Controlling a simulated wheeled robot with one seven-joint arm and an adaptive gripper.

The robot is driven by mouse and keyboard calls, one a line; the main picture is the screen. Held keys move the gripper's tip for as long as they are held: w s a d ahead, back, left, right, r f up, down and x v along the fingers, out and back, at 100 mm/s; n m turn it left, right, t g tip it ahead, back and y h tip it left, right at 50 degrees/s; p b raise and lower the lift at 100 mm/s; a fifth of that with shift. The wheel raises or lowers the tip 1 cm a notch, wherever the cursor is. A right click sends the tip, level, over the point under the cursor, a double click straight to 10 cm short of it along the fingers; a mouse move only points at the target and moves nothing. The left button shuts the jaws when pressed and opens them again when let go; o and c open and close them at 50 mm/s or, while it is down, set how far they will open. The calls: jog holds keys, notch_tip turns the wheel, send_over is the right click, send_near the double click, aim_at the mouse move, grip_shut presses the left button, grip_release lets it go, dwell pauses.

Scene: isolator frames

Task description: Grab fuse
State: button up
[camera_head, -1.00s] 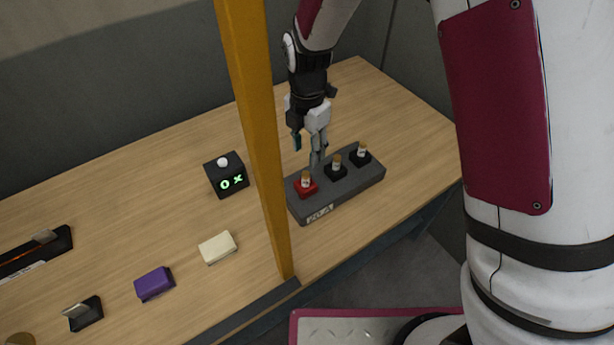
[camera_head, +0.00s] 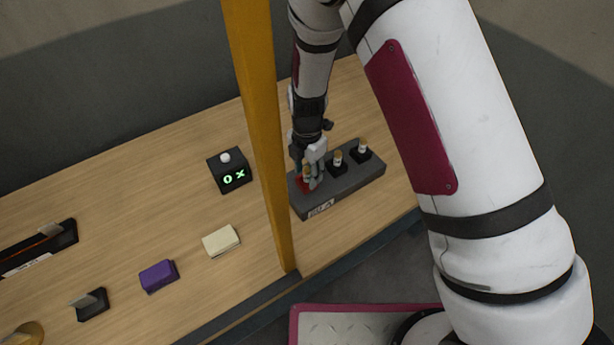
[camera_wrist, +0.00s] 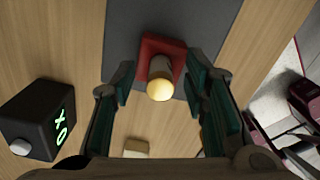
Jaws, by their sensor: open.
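The fuse (camera_wrist: 160,85) stands upright in a red socket (camera_wrist: 161,47) in the wrist view, with its pale rounded cap facing the camera. My gripper (camera_wrist: 159,82) is open, with one finger on each side of the fuse and a gap to each. In the head view my gripper (camera_head: 308,176) is down at the left end of the grey block (camera_head: 350,182), over the red socket, and partly hides the fuse there. Two more fuses, a middle one (camera_head: 338,158) and a right one (camera_head: 363,145), stand in black sockets on the same block.
A yellow post (camera_head: 262,130) rises just left of the block. A black box with a green display (camera_head: 230,172) stands beyond it. A cream block (camera_head: 221,241), a purple block (camera_head: 159,276) and a small black holder (camera_head: 91,304) sit on the wooden table.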

grip_shut()
jog(key=shift+r, duration=0.1)
